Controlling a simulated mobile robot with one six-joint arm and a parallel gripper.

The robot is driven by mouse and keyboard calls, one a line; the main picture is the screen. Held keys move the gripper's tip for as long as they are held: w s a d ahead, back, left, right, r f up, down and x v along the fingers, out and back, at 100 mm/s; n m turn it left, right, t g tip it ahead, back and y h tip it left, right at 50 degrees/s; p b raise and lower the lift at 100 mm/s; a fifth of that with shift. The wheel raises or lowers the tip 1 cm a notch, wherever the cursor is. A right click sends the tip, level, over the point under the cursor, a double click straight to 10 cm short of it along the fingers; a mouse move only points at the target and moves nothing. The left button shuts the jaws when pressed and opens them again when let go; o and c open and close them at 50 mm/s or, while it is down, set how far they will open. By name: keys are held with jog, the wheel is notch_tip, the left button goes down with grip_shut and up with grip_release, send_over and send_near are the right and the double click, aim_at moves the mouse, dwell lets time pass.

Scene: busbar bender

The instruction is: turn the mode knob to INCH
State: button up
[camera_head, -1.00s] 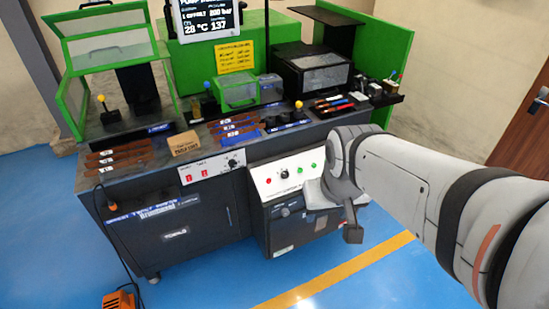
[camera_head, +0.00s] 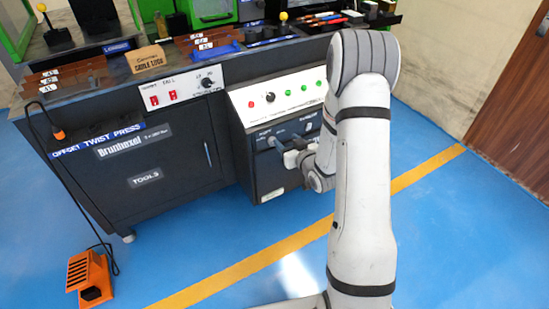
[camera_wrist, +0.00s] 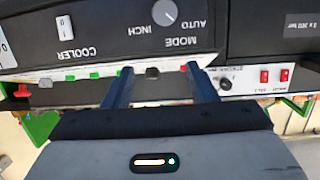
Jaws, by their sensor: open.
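The mode knob (camera_wrist: 164,12) is a round grey knob on a dark panel (camera_wrist: 110,35), at the top edge of the upside-down wrist view. AUTO and INCH are printed around it, and its white mark seems to point towards AUTO. In the head view the dark front panel (camera_head: 268,178) is below the sloped white panel, and the knob is too small to make out clearly beside my gripper. My gripper (camera_head: 290,147) is in front of that panel. In the wrist view my gripper (camera_wrist: 160,72) is open and empty, its two fingers apart, with the knob beyond the fingertips.
A white COOLER switch (camera_wrist: 65,27) is beside the mode knob. The sloped white panel (camera_head: 238,98) has several coloured buttons and a black knob (camera_head: 269,97). Another panel has red switches (camera_head: 155,100). An orange foot pedal (camera_head: 90,278) is on the open blue floor.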

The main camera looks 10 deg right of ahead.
notch_tip(320, 180, down, 7)
jog(key=s+t+y+b, duration=0.1)
jog(key=t+y+b, duration=0.1)
jog(key=b, duration=0.1)
jog(key=x, duration=0.7)
jog(key=shift+w+a+r+b, duration=0.25)
jog(key=shift+r+b, duration=0.05)
jog(key=shift+b, duration=0.15)
jog(key=shift+c, duration=0.2)
